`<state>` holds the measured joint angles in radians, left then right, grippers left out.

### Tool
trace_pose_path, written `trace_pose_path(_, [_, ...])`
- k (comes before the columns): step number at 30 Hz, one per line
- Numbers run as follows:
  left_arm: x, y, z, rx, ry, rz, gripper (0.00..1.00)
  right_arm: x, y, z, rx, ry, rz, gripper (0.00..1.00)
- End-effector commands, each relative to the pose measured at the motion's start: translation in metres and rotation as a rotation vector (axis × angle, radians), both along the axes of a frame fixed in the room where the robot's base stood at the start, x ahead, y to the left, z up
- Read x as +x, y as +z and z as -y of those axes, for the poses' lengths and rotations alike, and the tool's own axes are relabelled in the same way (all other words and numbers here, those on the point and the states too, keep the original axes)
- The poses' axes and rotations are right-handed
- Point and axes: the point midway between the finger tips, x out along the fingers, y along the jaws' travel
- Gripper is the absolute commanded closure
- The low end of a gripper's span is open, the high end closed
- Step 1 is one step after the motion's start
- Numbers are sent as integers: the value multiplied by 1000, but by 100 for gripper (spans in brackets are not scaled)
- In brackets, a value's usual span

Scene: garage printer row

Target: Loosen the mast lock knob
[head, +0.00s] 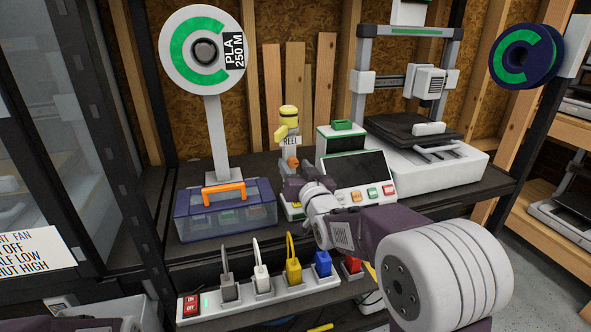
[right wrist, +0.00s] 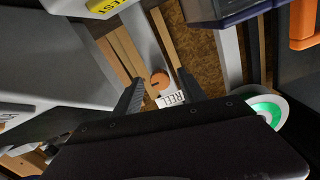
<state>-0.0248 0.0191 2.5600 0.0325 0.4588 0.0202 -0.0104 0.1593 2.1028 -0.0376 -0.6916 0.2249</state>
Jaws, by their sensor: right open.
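The mast lock knob (head: 291,162) is a small orange knob low on a short grey mast (head: 288,151) with a white REEL label (head: 290,141) and a yellow top. The knob shows clearly in the right wrist view (right wrist: 160,81), between the lines of my two fingers. My right gripper (head: 292,182) is open and empty, just in front of and below the knob in the head view. In the right wrist view its fingertips (right wrist: 162,84) stand either side of the knob, with gaps. I cannot tell whether they reach around it. My left gripper is out of view.
A blue toolbox (head: 226,212) with an orange handle stands left of the mast. A control panel (head: 358,172) and printer (head: 430,165) stand to the right. A spool (head: 202,50) rises at the left. A power strip (head: 260,297) with several plugs lies in front.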

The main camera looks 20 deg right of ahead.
Motion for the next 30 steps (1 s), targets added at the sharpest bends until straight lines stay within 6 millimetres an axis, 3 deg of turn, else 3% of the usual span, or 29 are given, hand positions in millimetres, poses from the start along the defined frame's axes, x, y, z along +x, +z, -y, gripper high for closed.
trace_pose_path(5, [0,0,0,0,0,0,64,0,0,0,0,0,0,54])
trace_pose_path(10, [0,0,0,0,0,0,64,0,0,0,0,0,0,100])
trace_pose_path(20, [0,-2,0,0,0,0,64,0,0,0,-34,0,1,100])
trace_pose_path(30, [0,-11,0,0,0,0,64,0,-1,0,-264,0,10,100])
